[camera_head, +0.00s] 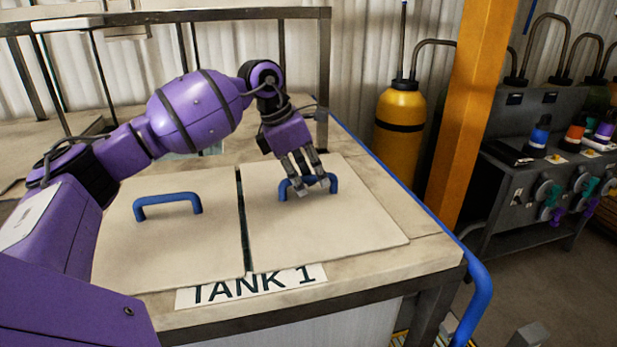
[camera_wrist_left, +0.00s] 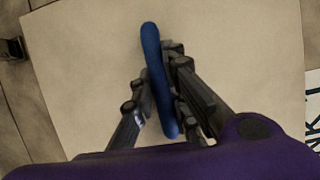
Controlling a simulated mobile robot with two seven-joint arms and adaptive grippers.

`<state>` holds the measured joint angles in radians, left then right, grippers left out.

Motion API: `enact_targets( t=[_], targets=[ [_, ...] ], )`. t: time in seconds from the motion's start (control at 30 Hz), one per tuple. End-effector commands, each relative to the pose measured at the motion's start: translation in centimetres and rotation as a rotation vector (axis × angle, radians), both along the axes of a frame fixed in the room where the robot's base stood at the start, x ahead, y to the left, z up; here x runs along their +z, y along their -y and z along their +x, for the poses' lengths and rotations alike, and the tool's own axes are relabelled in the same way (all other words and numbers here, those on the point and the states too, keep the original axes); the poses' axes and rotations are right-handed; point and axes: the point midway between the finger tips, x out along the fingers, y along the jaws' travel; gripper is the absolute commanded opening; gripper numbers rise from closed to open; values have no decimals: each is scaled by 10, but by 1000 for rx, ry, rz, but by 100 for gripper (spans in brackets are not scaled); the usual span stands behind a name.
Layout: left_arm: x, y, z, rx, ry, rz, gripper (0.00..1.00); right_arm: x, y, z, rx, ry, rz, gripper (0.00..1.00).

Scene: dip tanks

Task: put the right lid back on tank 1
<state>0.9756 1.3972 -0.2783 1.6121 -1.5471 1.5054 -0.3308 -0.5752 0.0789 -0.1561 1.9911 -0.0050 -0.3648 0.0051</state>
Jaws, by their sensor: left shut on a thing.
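The right lid (camera_head: 340,225) is a flat beige panel with a blue handle (camera_head: 330,186). It lies on top of tank 1 (camera_head: 420,262), beside the left lid (camera_head: 190,245), with a dark narrow gap between the two. My left gripper (camera_head: 308,187) is shut on the right lid's handle. In the left wrist view the fingers (camera_wrist_left: 165,105) are on both sides of the blue handle (camera_wrist_left: 154,60), with the lid (camera_wrist_left: 90,60) filling the view below. I cannot tell whether the lid is fully seated. My right gripper is not in view.
The left lid's blue handle (camera_head: 167,204) stands free near my left arm. A TANK 1 label (camera_head: 250,287) is on the front rim. A metal frame (camera_head: 328,60) rises behind. A yellow cylinder (camera_head: 400,125), an orange post (camera_head: 480,110) and a blue pipe (camera_head: 478,290) are to the right.

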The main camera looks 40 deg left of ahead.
Motion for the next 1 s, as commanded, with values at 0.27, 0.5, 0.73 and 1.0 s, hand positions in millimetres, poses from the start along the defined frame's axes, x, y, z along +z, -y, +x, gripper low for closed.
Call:
enact_targets(
  t=[0.27,0.5,0.73,1.0],
  targets=[
    [2,0,1,0,7,1,0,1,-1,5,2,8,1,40],
    [0,0,0,0,2,1,33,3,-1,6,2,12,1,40],
    [0,0,0,0,2,1,33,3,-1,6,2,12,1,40],
    [28,-9,-8,2,5,5,33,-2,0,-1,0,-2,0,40]
  ],
)
